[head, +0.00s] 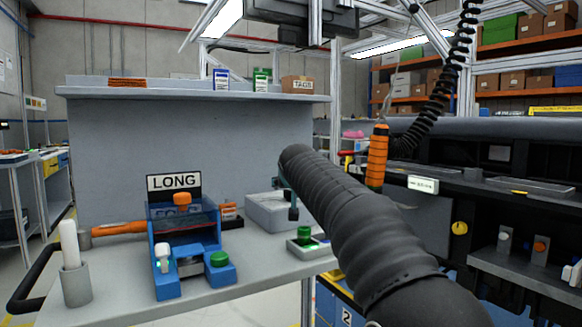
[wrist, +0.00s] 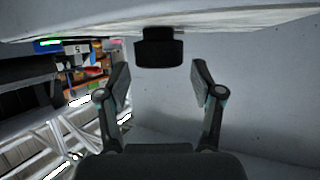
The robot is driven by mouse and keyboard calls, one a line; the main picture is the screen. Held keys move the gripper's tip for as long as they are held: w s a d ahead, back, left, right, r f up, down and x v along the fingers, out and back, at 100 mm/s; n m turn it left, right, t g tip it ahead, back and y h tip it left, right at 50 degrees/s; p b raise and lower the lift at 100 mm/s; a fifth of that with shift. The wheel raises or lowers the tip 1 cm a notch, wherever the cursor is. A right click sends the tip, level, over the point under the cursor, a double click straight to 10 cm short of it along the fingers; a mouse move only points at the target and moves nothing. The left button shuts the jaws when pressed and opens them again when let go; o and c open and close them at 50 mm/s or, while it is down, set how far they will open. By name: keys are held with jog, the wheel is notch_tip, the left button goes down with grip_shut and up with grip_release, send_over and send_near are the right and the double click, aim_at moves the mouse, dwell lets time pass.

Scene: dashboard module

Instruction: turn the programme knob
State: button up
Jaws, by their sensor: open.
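No knob is marked as the programme knob, so I cannot tell which it is. Another green knob (head: 304,232) sits on a small grey box. My gripper (head: 290,200) is mostly hidden behind my black arm, right of the fixture, by a grey box (head: 262,212). In the wrist view my gripper (wrist: 161,82) is open and empty. A dark block (wrist: 160,50) shows beyond, between its fingers; I cannot tell what it is.
A white stick in a grey holder (head: 76,284) and an orange-handled tool (head: 120,228) are left of the fixture. A grey back panel with a shelf (head: 195,95) closes the bench behind. A dark dashboard with a yellow knob (head: 460,228) is at the right.

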notch_tip(320, 180, up, 8)
jog(key=shift+r, duration=0.1)
dwell(0.4)
dwell(0.4)
